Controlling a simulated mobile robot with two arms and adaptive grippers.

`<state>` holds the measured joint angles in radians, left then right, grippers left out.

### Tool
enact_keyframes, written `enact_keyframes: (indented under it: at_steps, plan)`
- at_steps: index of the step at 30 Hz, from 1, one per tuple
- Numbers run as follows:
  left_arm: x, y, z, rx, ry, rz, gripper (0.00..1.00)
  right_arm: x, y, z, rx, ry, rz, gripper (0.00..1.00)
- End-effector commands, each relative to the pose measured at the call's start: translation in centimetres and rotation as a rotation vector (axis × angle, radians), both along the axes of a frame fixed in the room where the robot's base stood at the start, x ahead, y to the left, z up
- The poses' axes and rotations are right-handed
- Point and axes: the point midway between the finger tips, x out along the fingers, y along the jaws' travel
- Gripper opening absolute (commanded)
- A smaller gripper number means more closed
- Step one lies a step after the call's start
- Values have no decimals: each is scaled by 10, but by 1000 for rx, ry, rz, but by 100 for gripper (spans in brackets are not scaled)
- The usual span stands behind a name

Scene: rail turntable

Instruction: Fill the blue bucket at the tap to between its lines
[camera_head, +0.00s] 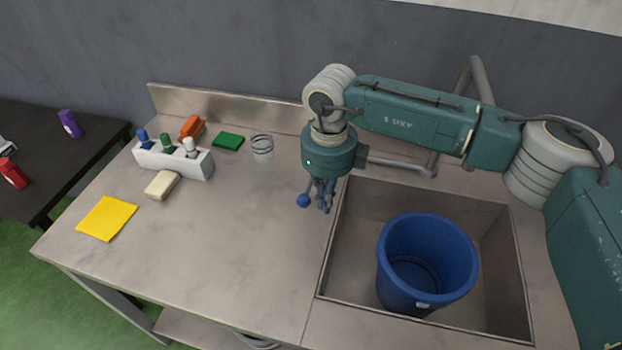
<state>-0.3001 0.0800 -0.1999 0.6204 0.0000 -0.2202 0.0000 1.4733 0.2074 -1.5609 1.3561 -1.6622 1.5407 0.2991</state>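The blue bucket (427,264) stands upright in the metal sink (357,270). Its inside shows a darker ring near the floor; I cannot make out fill lines or clear water. The grey tap pipe (480,82) rises behind the sink, and its outlet is hidden behind my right arm. A horizontal pipe (400,165) runs left from its foot. My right gripper (324,203) points down at the sink's left rim, left of the bucket. A blue ball knob (303,201) shows close beside its fingers; whether they hold its lever is unclear. My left gripper is out of view.
The steel counter (225,250) left of the sink has clear space. On it are a white holder with bottles (172,160), a cream block (162,185), a yellow cloth (107,218), a green sponge (228,141), an orange item (192,127) and a clear glass (262,147).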

Motion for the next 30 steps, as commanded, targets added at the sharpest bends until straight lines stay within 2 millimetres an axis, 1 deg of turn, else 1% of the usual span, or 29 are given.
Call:
enact_keyframes:
  at_steps: [30]
  plan:
    - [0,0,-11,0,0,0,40,5,26,0,1,0,1,0]
